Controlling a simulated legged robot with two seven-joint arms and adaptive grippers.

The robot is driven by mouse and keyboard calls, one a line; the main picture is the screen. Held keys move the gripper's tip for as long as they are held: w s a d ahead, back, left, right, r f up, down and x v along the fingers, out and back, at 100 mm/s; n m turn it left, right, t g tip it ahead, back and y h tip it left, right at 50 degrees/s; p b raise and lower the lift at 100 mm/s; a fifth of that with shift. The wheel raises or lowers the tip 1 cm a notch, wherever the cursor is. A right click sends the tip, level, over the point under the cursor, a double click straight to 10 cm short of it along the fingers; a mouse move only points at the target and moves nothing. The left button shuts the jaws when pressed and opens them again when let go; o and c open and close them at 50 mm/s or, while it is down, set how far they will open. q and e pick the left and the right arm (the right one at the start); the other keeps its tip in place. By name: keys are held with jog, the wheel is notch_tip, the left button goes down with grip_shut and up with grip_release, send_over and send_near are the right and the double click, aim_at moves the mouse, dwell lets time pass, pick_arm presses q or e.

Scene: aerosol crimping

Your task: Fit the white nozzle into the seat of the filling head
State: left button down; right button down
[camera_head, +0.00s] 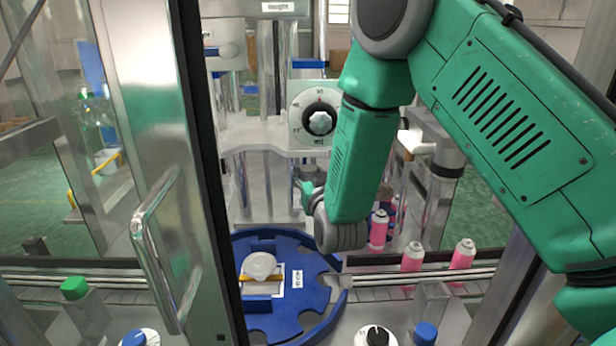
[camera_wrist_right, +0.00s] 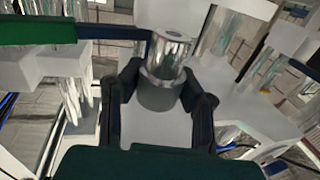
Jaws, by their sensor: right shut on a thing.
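My right gripper (camera_head: 310,190) is at the left of my green wrist in the head view, above the blue star wheel and below the dial. In the right wrist view its two dark fingers (camera_wrist_right: 164,85) close on the sides of a grey cylindrical part (camera_wrist_right: 160,96) with a shiny metal upper section. Whether this part is the white nozzle, I cannot tell. The filling head's seat is not clearly seen in either view. A white rounded piece (camera_head: 258,266) lies over a yellow strip on the star wheel. My left gripper is not in view.
The blue star wheel (camera_head: 315,294) sits below my wrist. A machine block with a dial (camera_head: 300,128) is behind it. Pink cans (camera_head: 411,258) stand to the right. A metal-framed door (camera_head: 150,120) with a handle (camera_head: 150,245) bounds the left.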

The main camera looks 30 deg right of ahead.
jog(key=shift+a+f+n+t+y+b, duration=0.1)
jog(key=shift+f+n+t+y+b, duration=0.1)
jog(key=shift+f+n+y+b, duration=0.45)
jog(key=shift+a+f+n+t+y+b, duration=0.1)
jog(key=shift+f+n+t+y+b, duration=0.2)
jog(key=shift+y, duration=0.55)
jog(key=shift+w+a+f+n+y, duration=0.1)
jog(key=shift+f+n+y, duration=0.05)
jog(key=shift+n+y, duration=0.3)
jog(key=shift+a+b, duration=0.1)
jog(key=shift+b, duration=0.2)
jog(key=shift+f+b, duration=1.4)
jog(key=shift+f, duration=0.15)
dwell(0.4)
jog(key=c, duration=1.1)
grip_release()
jog(key=shift+r, duration=0.1)
jog(key=shift+s, duration=0.2)
